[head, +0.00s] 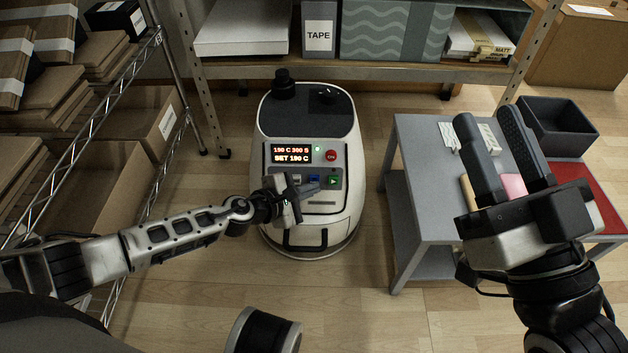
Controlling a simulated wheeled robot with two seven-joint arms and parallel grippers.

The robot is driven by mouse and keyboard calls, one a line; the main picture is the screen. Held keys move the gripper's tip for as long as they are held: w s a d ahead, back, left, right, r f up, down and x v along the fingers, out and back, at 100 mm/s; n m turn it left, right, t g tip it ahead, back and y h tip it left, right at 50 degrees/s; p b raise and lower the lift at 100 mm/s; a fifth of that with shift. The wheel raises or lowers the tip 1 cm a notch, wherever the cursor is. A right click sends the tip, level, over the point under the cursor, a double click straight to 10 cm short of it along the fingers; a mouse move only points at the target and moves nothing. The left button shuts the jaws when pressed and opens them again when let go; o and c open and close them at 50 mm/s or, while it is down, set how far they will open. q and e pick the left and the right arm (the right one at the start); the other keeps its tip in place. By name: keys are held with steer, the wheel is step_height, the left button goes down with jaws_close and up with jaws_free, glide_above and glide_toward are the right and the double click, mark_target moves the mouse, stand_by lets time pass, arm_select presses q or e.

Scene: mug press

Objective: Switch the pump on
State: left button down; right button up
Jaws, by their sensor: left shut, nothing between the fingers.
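A white machine (353,150) with a dark top stands on the floor in the middle. Its lit display (291,153) reads about "190 C 360 S" and "SET 180 C". Beside the display are a green lamp (317,148) and a red button (331,155). Below them are a blue button (313,178) and a green button (333,181). I cannot tell which control is the pump's. My right gripper (485,117) is open and empty above the grey table.
Shelves with cardboard boxes (146,135) stand at left. A shelf (260,73) runs behind the machine. Floor around the machine is clear.

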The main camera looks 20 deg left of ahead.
arm_select(q)
steer(key=shift+w+a+f+b, duration=0.15)
steer(key=shift+w+b, duration=0.15)
steer(key=shift+w, duration=0.15)
stand_by(0.6)
steer(key=shift+s, duration=0.15)
steer(key=shift+s+d+r+p, duration=0.15)
steer(key=shift+s+p, duration=0.1)
steer(key=shift+s, duration=0.15)
steer(key=shift+s+d+r+p, duration=0.1)
steer(key=shift+s+d+p, duration=0.05)
steer(key=shift+s+p, duration=0.15)
steer(key=shift+s, duration=0.15)
steer(key=s+p, duration=0.1)
steer(key=s+d+r, duration=0.1)
steer(key=s, duration=0.1)
steer(key=s+p, duration=0.1)
steer(key=s, duration=0.1)
steer(key=shift+s+d+r+p, duration=0.2)
steer(key=shift+d+p, duration=0.1)
